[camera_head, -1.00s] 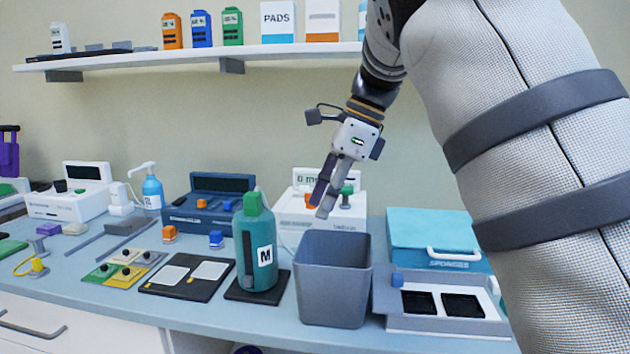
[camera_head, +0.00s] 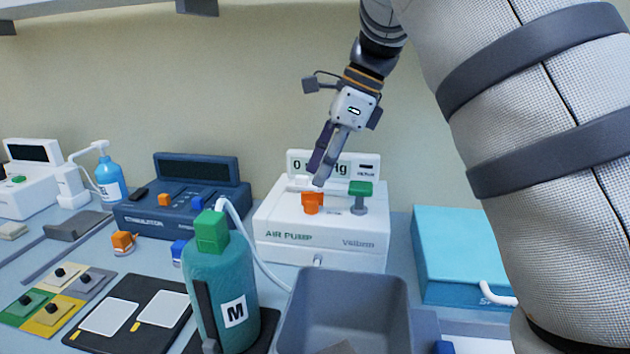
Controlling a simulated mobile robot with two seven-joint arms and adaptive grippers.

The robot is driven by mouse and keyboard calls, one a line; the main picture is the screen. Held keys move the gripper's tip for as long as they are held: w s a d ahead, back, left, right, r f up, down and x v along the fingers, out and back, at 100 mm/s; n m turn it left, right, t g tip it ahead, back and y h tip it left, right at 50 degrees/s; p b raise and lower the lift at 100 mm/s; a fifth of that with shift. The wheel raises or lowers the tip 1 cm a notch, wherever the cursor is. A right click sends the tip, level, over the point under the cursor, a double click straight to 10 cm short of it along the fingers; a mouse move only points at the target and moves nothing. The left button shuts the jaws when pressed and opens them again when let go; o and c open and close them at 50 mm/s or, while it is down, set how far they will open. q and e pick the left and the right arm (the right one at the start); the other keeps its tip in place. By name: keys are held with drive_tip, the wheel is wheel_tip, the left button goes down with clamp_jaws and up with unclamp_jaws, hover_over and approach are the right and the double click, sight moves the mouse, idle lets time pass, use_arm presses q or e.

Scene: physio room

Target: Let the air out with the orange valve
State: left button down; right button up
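The white air pump (camera_head: 323,236) stands at the back of the counter, with its display (camera_head: 303,164) partly hidden by my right gripper. The orange valve (camera_head: 312,201) sits on the left of the pump's top, and a green knob (camera_head: 360,190) on a grey stem stands to its right. My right gripper (camera_head: 318,176) points down just above the orange valve. Its fingers look close together from this side, and I cannot tell whether they touch each other or the valve. My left gripper is not in view.
A teal bottle marked M (camera_head: 222,285) and a grey bin (camera_head: 345,300) stand in front of the pump. A dark blue stimulator (camera_head: 185,205) is to its left, a turquoise box (camera_head: 460,255) to its right. A pale hose (camera_head: 255,250) runs from the pump's front area.

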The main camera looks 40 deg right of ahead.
sight(311, 192)
drive_tip(key=x, duration=0.4)
clamp_jaws()
